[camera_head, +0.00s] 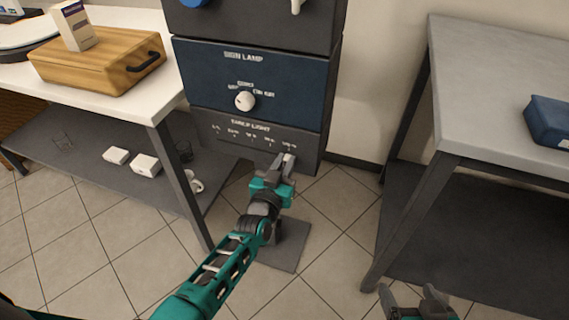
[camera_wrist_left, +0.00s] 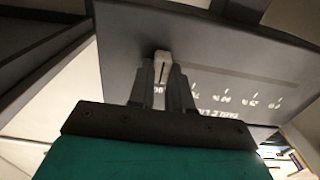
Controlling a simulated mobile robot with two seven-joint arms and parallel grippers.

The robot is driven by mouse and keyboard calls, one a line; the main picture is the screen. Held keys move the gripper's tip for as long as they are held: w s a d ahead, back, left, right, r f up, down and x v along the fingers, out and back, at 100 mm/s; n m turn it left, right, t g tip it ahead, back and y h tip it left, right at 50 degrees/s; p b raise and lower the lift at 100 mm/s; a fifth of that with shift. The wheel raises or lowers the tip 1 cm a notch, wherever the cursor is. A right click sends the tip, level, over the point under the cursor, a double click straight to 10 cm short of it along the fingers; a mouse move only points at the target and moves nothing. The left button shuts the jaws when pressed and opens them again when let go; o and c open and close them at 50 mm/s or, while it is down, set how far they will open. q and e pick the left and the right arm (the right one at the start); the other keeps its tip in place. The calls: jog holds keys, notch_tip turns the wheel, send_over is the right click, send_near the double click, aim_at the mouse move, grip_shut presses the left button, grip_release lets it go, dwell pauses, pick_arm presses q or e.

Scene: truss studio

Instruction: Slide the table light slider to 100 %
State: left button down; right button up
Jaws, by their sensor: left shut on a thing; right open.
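The table light panel (camera_head: 262,137) is the grey lowest section of the dark control cabinet, with a row of percent marks. My left gripper (camera_head: 284,162) is at the right end of that row. In the left wrist view the panel (camera_wrist_left: 220,55) appears upside down, and the left gripper (camera_wrist_left: 163,72) is shut on the pale slider knob (camera_wrist_left: 163,62). The knob is at the end mark, whose label is partly hidden by a finger. My right gripper (camera_head: 408,292) is open and empty at the bottom of the head view, away from the cabinet.
Above is the blue sign lamp panel (camera_head: 205,70) with a white round knob (camera_head: 245,100). A white table (camera_head: 130,103) with a wooden box (camera_head: 98,62) stands left. A grey table (camera_head: 490,90) with a blue box (camera_head: 548,120) stands right. Tiled floor lies between.

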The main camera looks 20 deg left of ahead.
pick_arm(q)
jog(key=c, duration=1)
grip_release()
jog(key=shift+d, duration=0.3)
jog(key=shift+c, duration=0.2)
pick_arm(e)
jog(key=shift+d, duration=0.1)
pick_arm(q)
jog(key=s+p, duration=0.3)
jog(key=s, duration=1)
jog(key=shift+a, duration=0.25)
pick_arm(e)
notch_tip(320, 180, up, 3)
jog(key=shift+r, duration=0.1)
pick_arm(q)
jog(key=s+r+m+g+p, duration=0.1)
jog(key=s+r+g+p, duration=0.2)
jog(key=s+p, duration=0.2)
jog(key=s+a+r+m+g+h+p, duration=0.1)
jog(key=s+r+g+p, duration=0.2)
jog(key=s, duration=0.3)
jog(key=shift+s+a+r+g+p, duration=0.2)
jog(key=shift+r+g+p, duration=0.1)
jog(key=shift+g+p, duration=0.45)
pick_arm(e)
notch_tip(320, 180, up, 5)
jog(key=s+d+h, duration=0.1)
jog(key=d, duration=0.1)
jog(key=shift+s+d, duration=0.25)
jog(key=shift+d, duration=0.15)
